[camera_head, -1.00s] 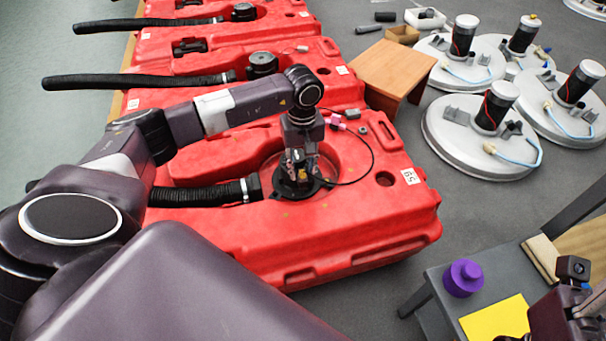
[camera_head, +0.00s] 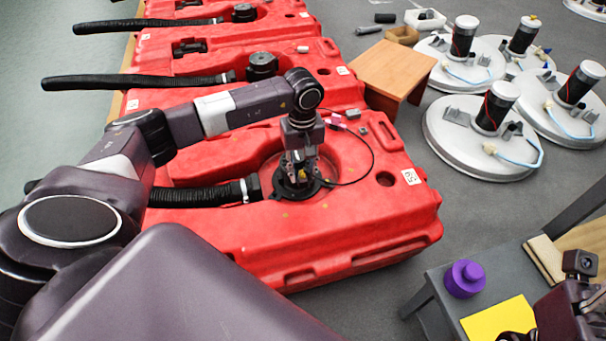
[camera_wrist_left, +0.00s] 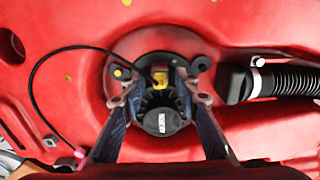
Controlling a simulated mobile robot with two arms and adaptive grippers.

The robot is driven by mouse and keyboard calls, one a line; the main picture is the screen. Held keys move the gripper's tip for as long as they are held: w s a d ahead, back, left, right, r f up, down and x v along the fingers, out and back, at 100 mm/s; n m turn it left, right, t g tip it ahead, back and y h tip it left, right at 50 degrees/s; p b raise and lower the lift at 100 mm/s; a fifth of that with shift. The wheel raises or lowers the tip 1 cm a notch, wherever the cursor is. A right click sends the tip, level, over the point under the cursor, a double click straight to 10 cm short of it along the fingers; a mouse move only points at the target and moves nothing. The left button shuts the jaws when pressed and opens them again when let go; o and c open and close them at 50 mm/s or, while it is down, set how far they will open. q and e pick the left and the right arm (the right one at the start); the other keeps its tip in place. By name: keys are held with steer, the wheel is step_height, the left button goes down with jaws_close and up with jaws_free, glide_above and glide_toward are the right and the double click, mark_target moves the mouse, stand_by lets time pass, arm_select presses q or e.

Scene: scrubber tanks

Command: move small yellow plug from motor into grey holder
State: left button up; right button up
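The small yellow plug (camera_wrist_left: 160,77) is on the black motor (camera_wrist_left: 163,118), which sits in the round recess of the front red tank. In the head view, the plug shows as a tiny yellow spot (camera_head: 302,174). My left gripper (camera_head: 299,177) points down over the motor. In the left wrist view, its two fingers (camera_wrist_left: 158,92) stand apart, one on each side of the motor and plug, with gaps to the plug. Part of my right gripper (camera_head: 580,275) shows at the lower right edge; its fingertips cannot be made out. I cannot clearly identify the grey holder.
A black hose (camera_head: 205,194) reaches the motor from the left, and a thin black cable (camera_head: 371,158) curves to its right. A wooden stool (camera_head: 392,68) stands behind the tank.

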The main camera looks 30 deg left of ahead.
mark_target(303, 172)
arm_select(q)
steer(key=shift+c, duration=0.6)
jaws_close()
steer(key=o, duration=0.9)
jaws_free()
step_height(303, 172, up, 12)
